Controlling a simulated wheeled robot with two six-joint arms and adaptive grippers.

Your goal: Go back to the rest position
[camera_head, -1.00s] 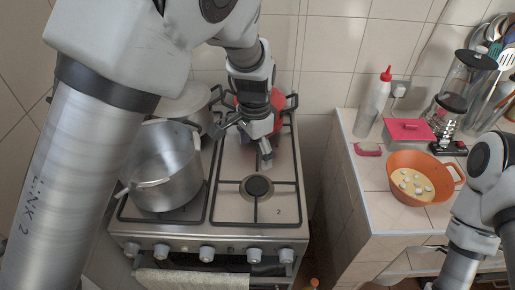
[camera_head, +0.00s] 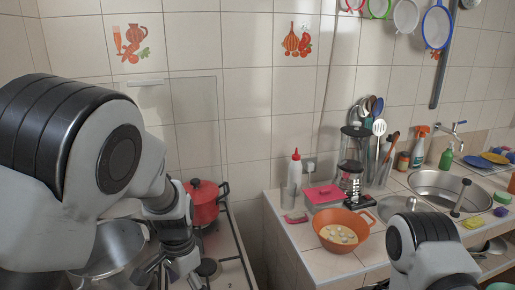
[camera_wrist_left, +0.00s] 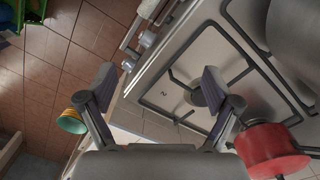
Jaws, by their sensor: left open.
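My left gripper (camera_head: 172,272) is open over the stove in the head view. In the left wrist view the two fingers (camera_wrist_left: 158,85) are spread wide with nothing between them. My left arm fills the left side of the head view. My right arm (camera_head: 430,255) shows at the lower right of the head view; its gripper is out of the frame.
A red pot (camera_head: 203,203) stands on the stove (camera_head: 236,262) beside my left gripper. A large steel pot (camera_head: 112,250) is partly hidden by my left arm.

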